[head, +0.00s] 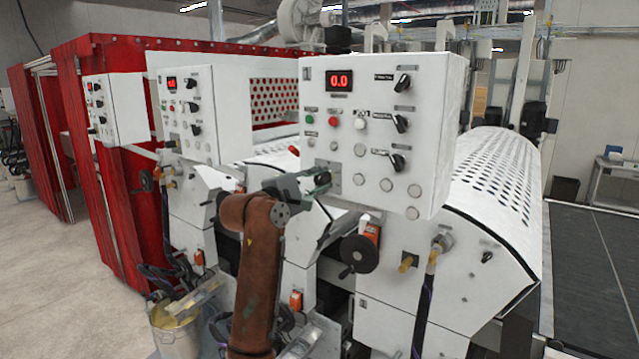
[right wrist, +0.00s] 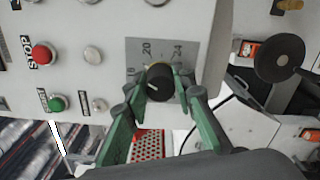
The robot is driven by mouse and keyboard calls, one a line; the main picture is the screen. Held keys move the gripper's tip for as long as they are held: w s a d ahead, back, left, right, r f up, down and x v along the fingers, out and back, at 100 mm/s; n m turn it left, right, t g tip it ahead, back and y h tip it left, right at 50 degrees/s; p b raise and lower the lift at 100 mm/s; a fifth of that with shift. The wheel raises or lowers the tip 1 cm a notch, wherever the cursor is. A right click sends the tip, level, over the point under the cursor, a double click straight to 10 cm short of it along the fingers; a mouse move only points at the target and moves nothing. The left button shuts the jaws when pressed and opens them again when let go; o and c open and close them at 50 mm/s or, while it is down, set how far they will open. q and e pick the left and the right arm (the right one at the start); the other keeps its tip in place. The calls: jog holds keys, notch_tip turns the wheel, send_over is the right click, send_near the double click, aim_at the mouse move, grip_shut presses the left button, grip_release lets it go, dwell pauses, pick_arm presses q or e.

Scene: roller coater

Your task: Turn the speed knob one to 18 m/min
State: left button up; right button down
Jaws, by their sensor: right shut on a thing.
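The speed knob one (right wrist: 158,77) is a black round knob on a grey dial plate (right wrist: 133,47) with printed numbers; 20 and 24 can be read. A pale line shows on the knob's face, but the exact value it marks is hard to tell. My right gripper (right wrist: 160,91) has its green fingers on both sides of the knob and is shut on it. In the head view my right gripper (head: 316,182) is at the lower left of the white panel (head: 440,130) marked 1 and partly covers the knob. The red display (head: 339,81) there reads 0.0. My left gripper is not in view.
Green and red buttons (head: 333,121) and black switches (head: 402,124) are on the same panel. A black handwheel (head: 359,254) sits below it. Two similar panels (head: 207,115) stand to the left, near red curtains (head: 100,190). Open floor (head: 50,265) lies at the far left.

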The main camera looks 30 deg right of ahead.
dwell(0.4)
jog(key=c, duration=1.6)
grip_release()
jog(key=shift+a, duration=0.1)
jog(key=v, duration=1.2)
jog(key=shift+s, duration=0.1)
jog(key=shift+f, duration=0.15)
